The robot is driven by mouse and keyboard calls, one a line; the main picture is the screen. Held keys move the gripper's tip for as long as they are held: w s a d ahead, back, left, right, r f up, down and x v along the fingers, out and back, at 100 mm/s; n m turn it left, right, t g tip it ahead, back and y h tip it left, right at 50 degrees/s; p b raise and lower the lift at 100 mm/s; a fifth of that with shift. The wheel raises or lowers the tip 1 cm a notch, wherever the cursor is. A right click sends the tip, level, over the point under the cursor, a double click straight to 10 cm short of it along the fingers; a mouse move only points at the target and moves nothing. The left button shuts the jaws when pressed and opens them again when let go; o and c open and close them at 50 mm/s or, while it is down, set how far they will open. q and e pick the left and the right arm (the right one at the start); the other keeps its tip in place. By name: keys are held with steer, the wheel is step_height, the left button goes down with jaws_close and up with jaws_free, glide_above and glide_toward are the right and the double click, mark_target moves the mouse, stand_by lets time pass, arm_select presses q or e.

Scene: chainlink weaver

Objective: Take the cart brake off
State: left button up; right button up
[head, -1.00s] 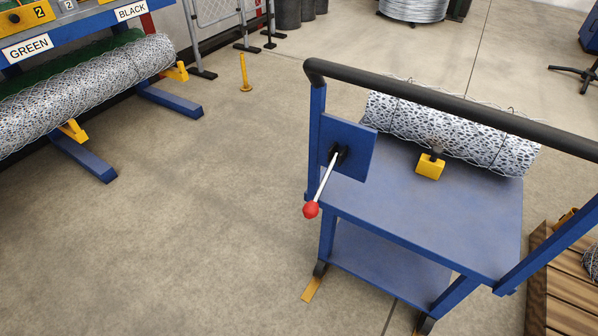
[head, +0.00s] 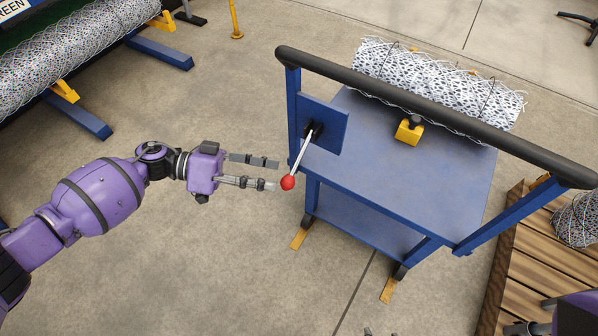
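The blue cart (head: 420,165) stands right of centre with a black push bar (head: 420,112) along its near top. A brake lever (head: 301,152) with a red ball knob (head: 287,182) sticks out from a blue plate (head: 322,118) on the cart's left post, slanting down and left. My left gripper (head: 277,174) is open, its two fingers pointing right at the knob. The lower fingertip is right beside the knob; I cannot tell whether they touch. Parts of my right arm (head: 577,314) show at the bottom right corner; its finger state is unclear.
A mesh roll (head: 440,82) lies on the cart's far side behind a yellow block (head: 409,131). A wooden pallet (head: 525,265) stands close on the right. A rack with another mesh roll (head: 60,55) is at the upper left.

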mark_target(282, 180)
arm_select(q)
steer(key=shift+g+y, duration=0.6)
steer(key=shift+g, duration=0.1)
steer(key=x, duration=0.3)
steer(key=r+x, duration=0.1)
steer(key=x, duration=0.1)
steer(key=shift+w+d, duration=0.15)
steer(key=shift+d, duration=0.3)
jaws_close()
